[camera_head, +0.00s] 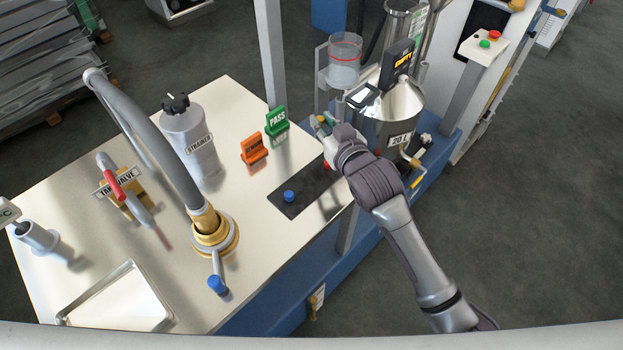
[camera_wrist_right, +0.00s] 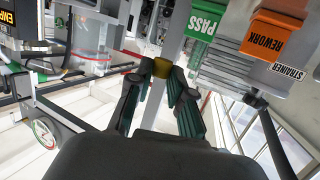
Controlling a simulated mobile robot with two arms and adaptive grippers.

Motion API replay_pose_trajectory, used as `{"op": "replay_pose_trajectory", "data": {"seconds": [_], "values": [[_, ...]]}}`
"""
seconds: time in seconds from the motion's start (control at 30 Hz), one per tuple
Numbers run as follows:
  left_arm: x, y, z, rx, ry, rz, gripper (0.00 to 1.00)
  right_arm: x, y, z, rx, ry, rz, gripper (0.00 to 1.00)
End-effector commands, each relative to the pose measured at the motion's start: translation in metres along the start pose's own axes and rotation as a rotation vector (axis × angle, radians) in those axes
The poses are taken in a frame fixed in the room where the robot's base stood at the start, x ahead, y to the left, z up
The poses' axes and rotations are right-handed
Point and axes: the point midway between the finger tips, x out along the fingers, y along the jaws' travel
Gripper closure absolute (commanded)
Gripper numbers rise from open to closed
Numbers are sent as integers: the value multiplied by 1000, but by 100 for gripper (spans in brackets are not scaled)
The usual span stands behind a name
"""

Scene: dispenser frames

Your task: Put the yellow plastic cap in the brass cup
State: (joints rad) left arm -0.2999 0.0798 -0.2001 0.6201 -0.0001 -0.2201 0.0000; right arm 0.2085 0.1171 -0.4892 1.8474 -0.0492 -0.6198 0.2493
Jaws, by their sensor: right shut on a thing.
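My right gripper (camera_head: 322,122) reaches over the far right part of the steel table, beside the steel tank. In the wrist view its two fingers (camera_wrist_right: 160,72) are closed on the yellow plastic cap (camera_wrist_right: 162,67), which sits between the fingertips. I cannot clearly pick out a separate brass cup. A brass collar (camera_head: 211,232) surrounds the foot of the grey hose. My left gripper is not in view.
A dark mat (camera_head: 302,203) holds a blue cap (camera_head: 288,196) and a red cap (camera_head: 327,165). Green PASS (camera_head: 277,121) and orange REWORK (camera_head: 254,148) signs stand near the gripper. The steel tank (camera_head: 392,108) and clear cylinder (camera_head: 344,72) stand close by. The front-left tray (camera_head: 75,320) looks empty.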

Motion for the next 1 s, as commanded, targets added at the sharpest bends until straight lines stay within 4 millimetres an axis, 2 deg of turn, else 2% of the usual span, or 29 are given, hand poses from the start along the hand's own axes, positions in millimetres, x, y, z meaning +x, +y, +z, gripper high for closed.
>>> {"op": "replay_pose_trajectory", "data": {"seconds": [0.2,0.4,0.57,0.8,1.0], "values": [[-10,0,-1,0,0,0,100,-36,-32,39,6,-6,-2,100],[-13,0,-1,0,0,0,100,-56,-51,62,4,-1,-1,100],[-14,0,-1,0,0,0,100,-60,-56,72,2,0,0,100],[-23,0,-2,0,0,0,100,-54,-56,99,1,-2,0,100],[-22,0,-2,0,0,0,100,-53,-55,103,0,1,0,100]]}}
